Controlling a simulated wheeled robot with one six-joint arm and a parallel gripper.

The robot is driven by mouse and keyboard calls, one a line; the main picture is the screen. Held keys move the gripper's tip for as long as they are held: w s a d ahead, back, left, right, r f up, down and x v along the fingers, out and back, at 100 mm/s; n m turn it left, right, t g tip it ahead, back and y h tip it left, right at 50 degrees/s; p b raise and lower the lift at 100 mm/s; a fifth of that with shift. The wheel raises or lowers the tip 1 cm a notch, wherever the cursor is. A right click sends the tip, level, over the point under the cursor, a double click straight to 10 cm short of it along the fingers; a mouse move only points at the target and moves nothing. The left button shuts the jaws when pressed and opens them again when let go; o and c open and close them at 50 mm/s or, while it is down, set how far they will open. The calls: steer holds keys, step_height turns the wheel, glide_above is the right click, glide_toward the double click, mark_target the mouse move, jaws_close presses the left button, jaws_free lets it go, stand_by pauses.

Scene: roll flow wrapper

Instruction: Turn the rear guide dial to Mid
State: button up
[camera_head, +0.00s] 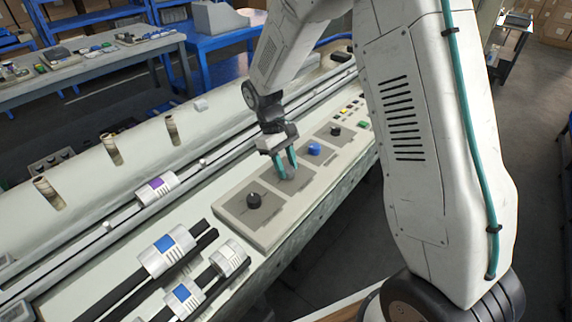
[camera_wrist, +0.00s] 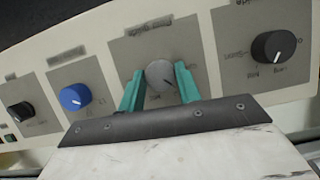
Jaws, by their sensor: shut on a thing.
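The rear guide dial is a light grey round knob (camera_wrist: 159,74) on a darker grey square plate in the wrist view. The lettering above it is blurred but looks like a guide label. My gripper (camera_wrist: 160,88) has its two teal fingers on either side of this knob, shut on it. In the head view my gripper (camera_head: 286,168) reaches down onto the panel, between the black dial and the blue dial, and its fingers mostly hide the grey knob.
A black dial (camera_wrist: 273,46) is right of the gripped knob in the wrist view. A blue dial (camera_wrist: 75,97) and another black dial (camera_wrist: 20,112) are to its left. Rails with a purple-marked slider (camera_head: 156,188) and blue-marked blocks (camera_head: 167,250) lie left of the panel (camera_head: 262,232).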

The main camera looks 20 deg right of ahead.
steer(key=m+y, duration=0.1)
steer(key=m, duration=0.1)
steer(key=m+y, duration=0.1)
steer(key=m, duration=0.4)
steer(key=shift+d+y, duration=0.25)
steer(key=shift+y, duration=0.15)
steer(key=m+y, duration=0.1)
steer(key=m, duration=0.2)
steer(key=m+t+y, duration=0.1)
steer(key=m, duration=0.3)
steer(key=shift+d, duration=0.15)
steer(key=o, duration=1)
steer(key=shift+c, duration=0.2)
steer(key=shift+r, duration=0.1)
steer(key=v, duration=0.7)
steer(key=shift+d+r, duration=0.25)
steer(key=shift+y, duration=0.3)
